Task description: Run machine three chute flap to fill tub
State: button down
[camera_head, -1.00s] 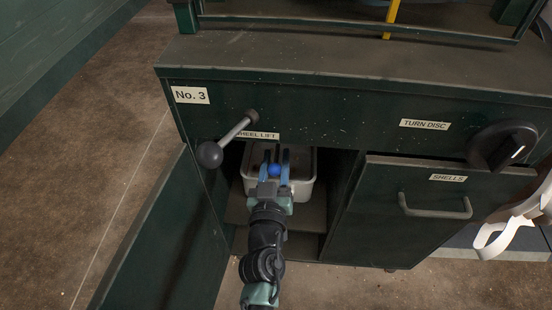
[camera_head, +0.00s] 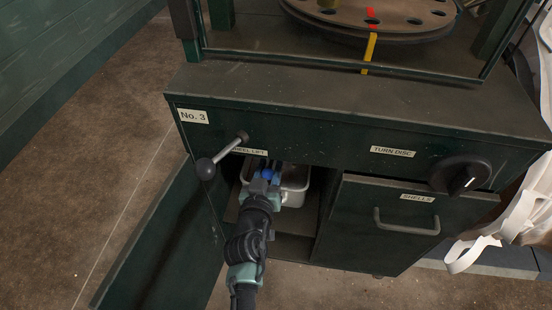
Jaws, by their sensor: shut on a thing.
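Machine No. 3 is a dark green cabinet with a "No. 3" plate (camera_head: 193,116). Its left door (camera_head: 165,245) stands open. A pale metal tub (camera_head: 296,192) sits inside the open bay, partly hidden by my arm. My gripper (camera_head: 264,172) reaches into the mouth of the bay, just under the "WHEEL LIFT" label (camera_head: 249,151). It is shut on a small blue knob (camera_head: 267,174). The chute flap itself cannot be made out, and the tub's contents are mostly hidden.
A ball-ended lever (camera_head: 206,168) sticks out left of the bay, close to my gripper. To the right are the "SHELLS" front with its handle (camera_head: 408,226) and the black "TURN DISC" dial (camera_head: 461,176). A holed disc (camera_head: 375,20) lies on top. White straps (camera_head: 487,240) hang at far right.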

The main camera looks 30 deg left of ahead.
jog(key=shift+w+r+g+p, duration=0.15)
jog(key=shift+r+g+p, duration=0.55)
jog(key=shift+p, duration=1.65)
jog(key=shift+f+p, duration=0.1)
jog(key=shift+p, duration=0.2)
jog(key=shift+f, duration=0.15)
jog(key=c, duration=0.6)
grip_release()
jog(key=shift+c, duration=0.2)
jog(key=p+v, duration=0.4)
jog(key=v, duration=0.9)
jog(key=shift+a, duration=0.15)
